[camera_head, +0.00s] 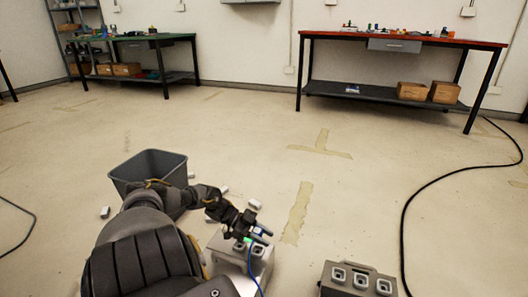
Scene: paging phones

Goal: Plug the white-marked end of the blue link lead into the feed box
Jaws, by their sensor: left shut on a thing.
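My left gripper (257,229) is low at the bottom centre, over a light grey box (228,243). It is shut on an end of the blue link lead (253,265). The lead's cord hangs down in front of that box and leaves at the bottom edge. Small blue and green parts show at the fingers; the white mark cannot be made out. Whether the held end touches the box is unclear. A darker grey box (363,270) with three square sockets stands at the bottom right. I cannot tell which box is the feed box. My right gripper is out of view.
A grey open bin (150,163) stands behind my left arm. Several small white blocks (105,212) lie on the floor. A black cable (408,212) curves along the right. Two workbenches (400,42) stand at the back wall.

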